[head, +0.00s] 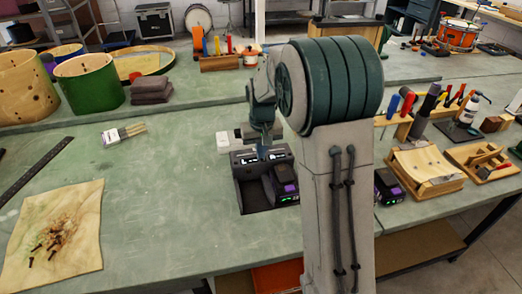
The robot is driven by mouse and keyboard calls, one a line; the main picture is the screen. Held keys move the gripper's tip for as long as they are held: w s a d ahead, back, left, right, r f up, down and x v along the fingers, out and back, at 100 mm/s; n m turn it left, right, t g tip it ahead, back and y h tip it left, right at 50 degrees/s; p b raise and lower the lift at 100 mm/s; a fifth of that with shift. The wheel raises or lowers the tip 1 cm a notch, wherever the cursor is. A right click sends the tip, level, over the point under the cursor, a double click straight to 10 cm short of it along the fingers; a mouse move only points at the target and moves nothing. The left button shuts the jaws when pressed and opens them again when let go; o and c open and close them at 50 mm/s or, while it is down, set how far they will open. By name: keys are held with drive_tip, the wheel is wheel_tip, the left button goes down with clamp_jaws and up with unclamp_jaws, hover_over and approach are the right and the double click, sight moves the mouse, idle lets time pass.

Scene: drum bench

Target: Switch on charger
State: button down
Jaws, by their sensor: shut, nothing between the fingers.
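The charger (247,193) is a dark grey box on the green bench, just left of my arm's column. Its back panel (247,158) carries small light markings. A black and purple battery (284,186) sits at its right side. My gripper (264,153) points down at the charger's back panel; it is shut and empty. I cannot tell whether its tips touch the panel. The gripper hides part of the panel, and the switch is too small to make out. A second purple battery (389,188) lies right of my arm, partly hidden by it.
A white block (223,143) stands just behind the charger. Drum shells (89,83) stand at the back left.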

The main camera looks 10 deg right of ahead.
wheel_tip(320, 180, up, 14)
drive_tip(key=s+p, duration=0.2)
drive_tip(key=shift+a, duration=0.1)
idle(0.4)
